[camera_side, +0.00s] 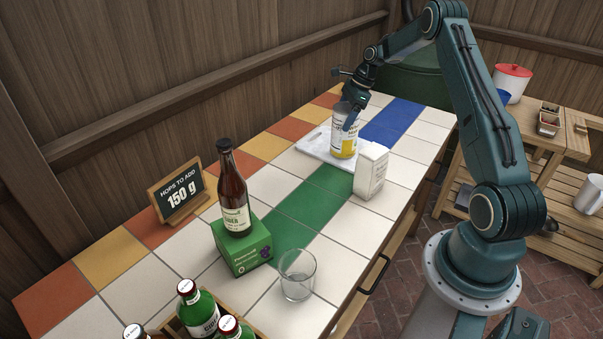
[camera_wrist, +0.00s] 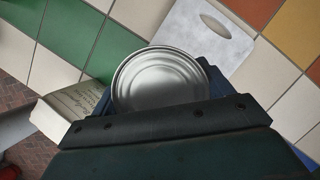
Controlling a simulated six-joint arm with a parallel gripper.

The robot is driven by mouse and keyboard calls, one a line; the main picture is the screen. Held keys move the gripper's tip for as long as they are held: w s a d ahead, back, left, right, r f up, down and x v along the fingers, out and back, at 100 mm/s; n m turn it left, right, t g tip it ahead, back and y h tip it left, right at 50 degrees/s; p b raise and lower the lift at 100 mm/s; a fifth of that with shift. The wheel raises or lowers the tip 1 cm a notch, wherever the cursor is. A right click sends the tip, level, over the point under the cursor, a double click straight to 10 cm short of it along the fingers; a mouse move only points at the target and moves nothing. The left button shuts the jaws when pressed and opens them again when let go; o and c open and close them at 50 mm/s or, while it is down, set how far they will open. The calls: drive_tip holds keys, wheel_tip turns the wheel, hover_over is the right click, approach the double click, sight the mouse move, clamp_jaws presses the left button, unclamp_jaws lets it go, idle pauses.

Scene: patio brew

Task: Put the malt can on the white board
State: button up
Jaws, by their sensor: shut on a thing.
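The malt can (camera_side: 343,146), with a yellow and white label, stands upright in my gripper (camera_side: 349,117). In the side view it appears over the right part of the white board (camera_side: 312,146); I cannot tell whether its base touches the board. In the wrist view the can's round metal lid (camera_wrist: 160,80) lies between my shut jaws (camera_wrist: 165,95) and hides part of what is below. The board (camera_wrist: 205,42), with a slot at one end, shows beyond the lid there. The jaws hide the can's far side.
A white carton (camera_side: 370,172) stands just right of the board and also shows in the wrist view (camera_wrist: 65,118). A brown bottle (camera_side: 233,190) on a green box (camera_side: 243,245), a glass (camera_side: 297,275), a chalkboard sign (camera_side: 180,194) and a bottle crate (camera_side: 258,331) are nearer. White tiles between are clear.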

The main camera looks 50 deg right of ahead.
drive_tip(key=shift+w+f, duration=0.1)
drive_tip(key=shift+f, duration=0.15)
idle(0.3)
drive_tip(key=o, duration=2)
drive_tip(key=shift+f, duration=0.2)
drive_tip(key=shift+r, duration=0.15)
drive_tip(key=v, duration=1.2)
drive_tip(key=shift+a+r, duration=0.1)
